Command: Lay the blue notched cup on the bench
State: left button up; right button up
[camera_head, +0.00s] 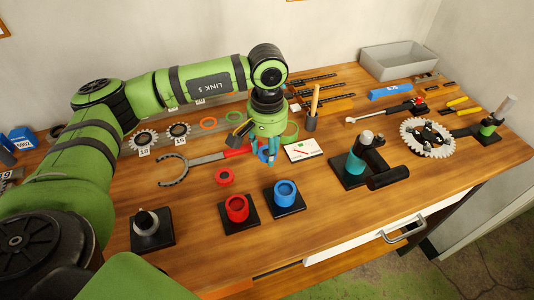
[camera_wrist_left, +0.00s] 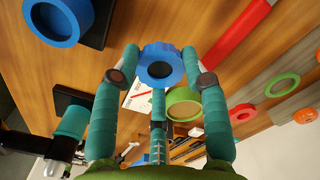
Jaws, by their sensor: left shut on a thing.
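My left gripper (camera_head: 264,160) points down over the middle of the bench (camera_head: 330,215). It is shut on the blue notched cup (camera_wrist_left: 162,64), which sits between the teal fingers in the left wrist view; in the head view the fingers partly hide it. The cup's ring opening faces the wrist camera. The cup is close to the bench top, but I cannot tell whether it touches. My right gripper is not in view.
A blue cup (camera_head: 285,193) and a red cup (camera_head: 237,208) stand on black bases in front. A red ring (camera_head: 223,176), a red-handled hook wrench (camera_head: 205,160) and a white card (camera_head: 303,150) lie nearby. A teal-black tool stand (camera_head: 355,165) is to the right.

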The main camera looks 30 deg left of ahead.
pick_arm(q)
notch_tip(320, 180, down, 3)
jog(key=shift+f+p, duration=0.15)
jog(key=shift+p, duration=0.7)
jog(key=shift+a+f, duration=0.1)
jog(key=shift+f, duration=0.3)
jog(key=shift+f, duration=0.15)
jog(key=o, duration=1.1)
jog(key=shift+o, duration=0.2)
